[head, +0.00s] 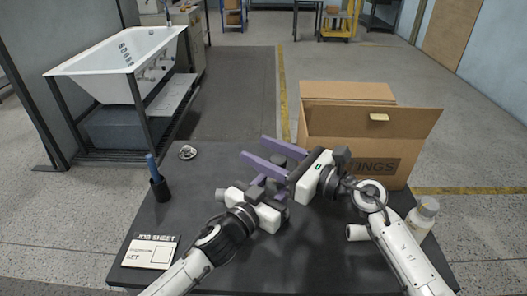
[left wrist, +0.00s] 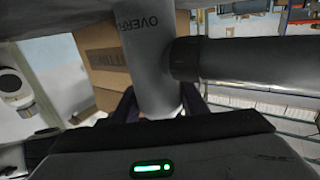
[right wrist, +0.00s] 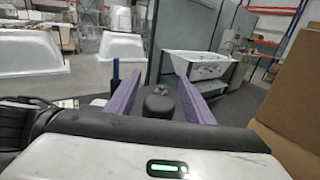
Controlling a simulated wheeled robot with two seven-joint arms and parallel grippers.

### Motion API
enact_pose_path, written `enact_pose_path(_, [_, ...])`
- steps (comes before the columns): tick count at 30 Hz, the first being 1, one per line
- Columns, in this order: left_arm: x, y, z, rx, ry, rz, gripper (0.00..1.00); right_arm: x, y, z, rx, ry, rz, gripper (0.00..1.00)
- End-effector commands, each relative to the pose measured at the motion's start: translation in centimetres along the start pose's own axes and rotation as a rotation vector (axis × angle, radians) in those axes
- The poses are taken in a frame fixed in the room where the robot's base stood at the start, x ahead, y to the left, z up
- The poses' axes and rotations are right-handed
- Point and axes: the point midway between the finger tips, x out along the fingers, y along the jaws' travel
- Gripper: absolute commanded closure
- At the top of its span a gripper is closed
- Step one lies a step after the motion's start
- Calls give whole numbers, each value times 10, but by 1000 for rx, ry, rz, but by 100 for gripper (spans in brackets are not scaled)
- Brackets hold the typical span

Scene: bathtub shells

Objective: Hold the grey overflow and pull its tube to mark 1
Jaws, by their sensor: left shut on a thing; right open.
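The grey overflow (left wrist: 155,65) is a grey cylinder with lettering in the left wrist view, with a dark grey tube (left wrist: 245,62) joined to its side and running right. My left gripper (head: 268,184) is shut on the overflow above the table, its fingers either side of the body. My right gripper (head: 254,147) is open, its purple fingers pointing left and away. A dark rounded part (right wrist: 158,103) stands between the right fingers in the right wrist view, apart from both; most of the piece is hidden in the head view. I cannot see mark 1.
An open cardboard box (head: 345,150) stands at the table's back right. A bottle (head: 425,212) and a white cylinder (head: 356,232) are at the right. A job sheet (head: 149,252), a pen cup (head: 160,188) and a small metal fitting (head: 187,152) are at the left. A white bathtub (head: 125,65) stands beyond.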

Motion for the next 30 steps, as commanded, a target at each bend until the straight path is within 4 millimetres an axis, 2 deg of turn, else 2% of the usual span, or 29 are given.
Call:
enact_pose_path(5, [0,0,1,0,-2,-1,86,-15,-1,-2,-1,2,-2,52])
enact_pose_path(18, [0,0,1,0,-2,-1,86,-102,0,-1,0,3,-1,52])
enact_pose_path(24, [0,0,1,-1,-2,0,86,-119,0,0,0,1,0,52])
enact_pose_path(30, [0,0,1,-1,-2,0,86,-120,0,0,0,0,0,52])
